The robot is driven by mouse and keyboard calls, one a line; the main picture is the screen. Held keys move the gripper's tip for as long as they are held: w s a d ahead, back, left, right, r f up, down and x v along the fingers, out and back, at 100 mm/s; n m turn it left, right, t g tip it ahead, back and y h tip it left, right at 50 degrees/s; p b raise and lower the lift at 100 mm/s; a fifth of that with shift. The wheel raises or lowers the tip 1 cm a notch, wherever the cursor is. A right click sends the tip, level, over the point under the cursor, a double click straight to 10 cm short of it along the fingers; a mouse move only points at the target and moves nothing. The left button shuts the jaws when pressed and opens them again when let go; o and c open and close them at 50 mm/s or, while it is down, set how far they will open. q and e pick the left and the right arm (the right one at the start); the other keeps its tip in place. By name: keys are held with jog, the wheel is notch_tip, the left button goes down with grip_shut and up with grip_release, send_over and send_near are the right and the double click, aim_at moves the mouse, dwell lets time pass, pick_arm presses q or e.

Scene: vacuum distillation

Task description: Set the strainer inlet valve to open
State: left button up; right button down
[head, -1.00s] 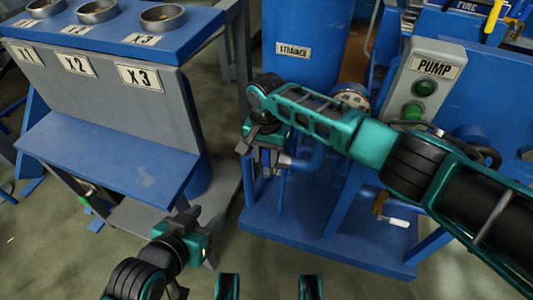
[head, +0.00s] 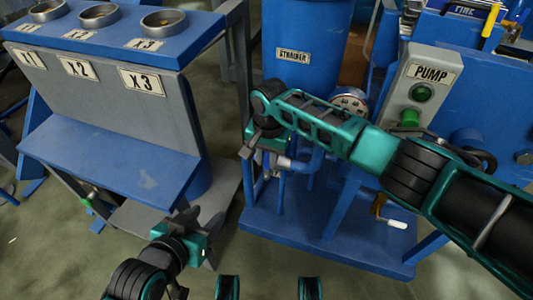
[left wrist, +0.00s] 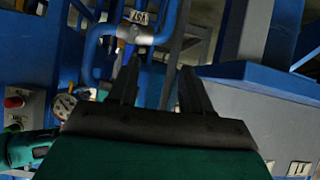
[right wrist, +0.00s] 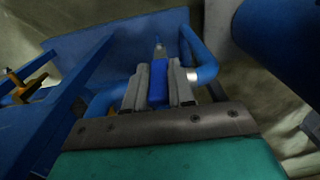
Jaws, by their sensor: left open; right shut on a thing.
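The strainer (head: 308,35) is a blue upright vessel with a "STRAINER" label, at the top middle of the head view. My right gripper (head: 262,172) is below and in front of it, beside the blue pipework. In the right wrist view my right gripper (right wrist: 158,85) is shut on a blue handle (right wrist: 158,88), which appears to be the strainer inlet valve's lever.
A grey and blue cabinet (head: 110,115) labelled X1 to X3 stands at left. Open floor lies in front.

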jog(key=shift+s+d+r+p, duration=0.15)
jog(key=shift+r+p, duration=0.15)
jog(key=shift+p, duration=0.3)
jog(key=y+p, duration=0.1)
jog(key=p, duration=0.2)
jog(key=shift+s+d, duration=0.1)
jog(key=shift+d, duration=0.25)
pick_arm(q)
jog(key=shift+y, duration=0.3)
jog(key=shift+s+a+r+p, duration=0.15)
jog(key=shift+a+r+p, duration=0.1)
jog(key=shift+r+p, duration=0.5)
jog(key=shift+s+a+r+p, duration=0.1)
jog(key=shift+a+r+p, duration=0.2)
jog(key=shift+r, duration=0.7)
jog(key=shift+s+a+r+p, duration=0.2)
jog(key=shift+r+p, duration=0.35)
jog(key=shift+r, duration=0.35)
pick_arm(e)
jog(key=shift+s+d+f+t+y, duration=0.15)
jog(key=shift+d+f+t+y, duration=0.25)
jog(key=shift+d+y, duration=0.35)
jog(key=shift+s+d+f+t+y, duration=0.3)
jog(key=shift+d+y, duration=0.2)
jog(key=shift+y, duration=0.5)
jog(key=shift+s+d+f+t+y, duration=0.1)
jog(key=shift+d+f+t+y, duration=0.2)
jog(key=shift+d+f+y, duration=0.4)
jog(key=shift+r, duration=0.25)
jog(key=shift+a, duration=0.1)
